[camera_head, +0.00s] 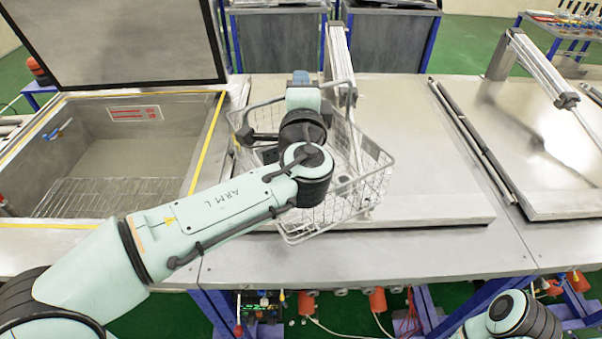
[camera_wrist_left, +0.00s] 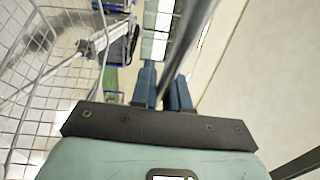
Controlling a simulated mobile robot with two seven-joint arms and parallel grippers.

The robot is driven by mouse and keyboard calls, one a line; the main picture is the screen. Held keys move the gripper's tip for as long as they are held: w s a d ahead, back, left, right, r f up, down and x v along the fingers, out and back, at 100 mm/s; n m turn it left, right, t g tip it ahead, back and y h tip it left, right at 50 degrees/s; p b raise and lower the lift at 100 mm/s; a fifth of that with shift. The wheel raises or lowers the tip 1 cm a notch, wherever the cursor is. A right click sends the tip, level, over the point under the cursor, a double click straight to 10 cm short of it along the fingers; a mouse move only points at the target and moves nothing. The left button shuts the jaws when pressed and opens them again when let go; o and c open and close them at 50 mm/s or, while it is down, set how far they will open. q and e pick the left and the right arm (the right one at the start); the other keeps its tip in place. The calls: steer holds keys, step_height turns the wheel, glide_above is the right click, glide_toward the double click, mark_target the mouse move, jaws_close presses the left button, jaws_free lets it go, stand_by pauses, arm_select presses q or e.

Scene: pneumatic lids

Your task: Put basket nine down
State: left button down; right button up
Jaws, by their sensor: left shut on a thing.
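A wire basket (camera_head: 362,190) is over the left part of the closed middle lid (camera_head: 430,170), its lower front corner past the lid's front edge in the picture. I cannot tell whether it touches the lid. My left gripper (camera_head: 300,80) is at the basket's far side, with the arm reaching across the basket and hiding part of it. In the left wrist view the two blue fingers (camera_wrist_left: 163,85) are shut on a grey bar, and the basket's mesh (camera_wrist_left: 40,75) fills the left side. No number on the basket is readable. My right gripper is out of view.
An open tank (camera_head: 120,165) with a wire rack inside stands at the left, its lid (camera_head: 115,40) raised. A lid arm (camera_head: 340,60) rises behind the basket. Another closed lid (camera_head: 550,150) lies at the right. The middle lid's right part is clear.

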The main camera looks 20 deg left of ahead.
arm_select(q)
step_height(320, 180, down, 11)
steer(key=shift+b, duration=0.55)
steer(key=shift+f, duration=2.55)
steer(key=shift+s, duration=0.1)
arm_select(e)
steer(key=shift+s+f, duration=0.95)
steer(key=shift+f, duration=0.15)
arm_select(q)
steer(key=c, duration=1.1)
jaws_free()
steer(key=shift+f, duration=0.1)
